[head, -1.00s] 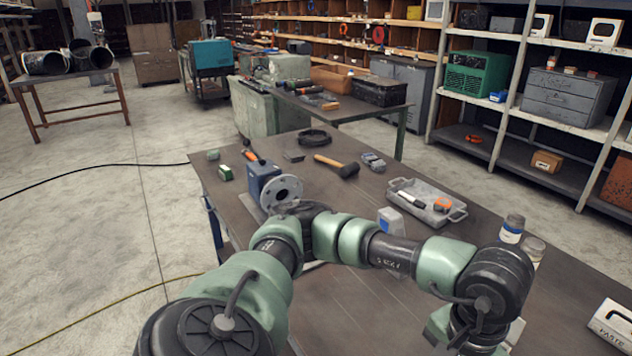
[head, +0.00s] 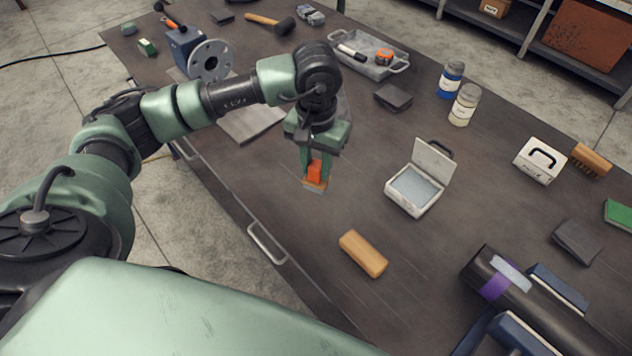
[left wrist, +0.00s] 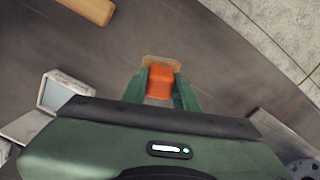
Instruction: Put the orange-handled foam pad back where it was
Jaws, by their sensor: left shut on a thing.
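My left gripper (head: 314,168) is shut on the orange handle of the foam pad (head: 316,185). In the head view the pad hangs under the fingers, its tan foam edge at the bottom, over the dark table near its front edge. In the left wrist view the orange handle (left wrist: 160,82) sits between the two green fingers, with the tan pad (left wrist: 160,61) beyond it. The fingers partly cover the handle. I cannot tell how high the pad is above the table. My right gripper is not in view.
An open white case (head: 422,180) lies to the right of the gripper, and a wooden block (head: 363,253) lies in front. A dark pipe with a purple band (head: 497,286) lies front right.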

